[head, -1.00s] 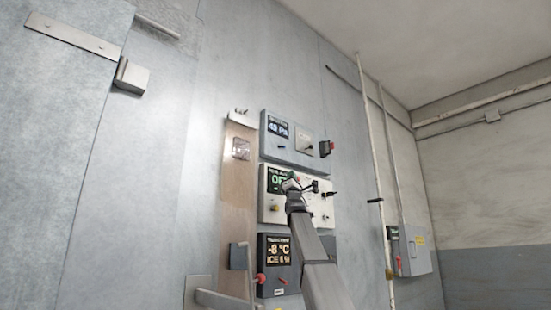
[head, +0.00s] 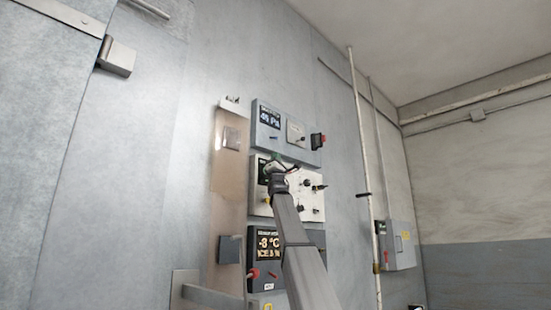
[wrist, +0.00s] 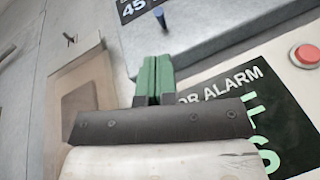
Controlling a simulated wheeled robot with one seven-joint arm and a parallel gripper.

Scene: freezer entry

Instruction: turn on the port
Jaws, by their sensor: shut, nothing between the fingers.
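My gripper (head: 273,168) is in front of the white middle panel (head: 262,205), over the left part of its dark display. In the wrist view its green fingers (wrist: 153,80) are shut together and empty, pointing towards the gap below the upper grey panel (wrist: 215,35). The display (wrist: 285,120) reads "OR ALARM", with green letters below it partly hidden by my gripper. A red button (wrist: 305,56) is to the right of the fingers. Dark knobs (head: 303,183) show on the right side of the middle panel. I cannot tell which thing is the port.
A dark lower panel (head: 266,273) reads -8 °C. A wooden board (head: 229,185) is left of the panels. A pipe (head: 364,180) and grey box (head: 398,245) are to the right.

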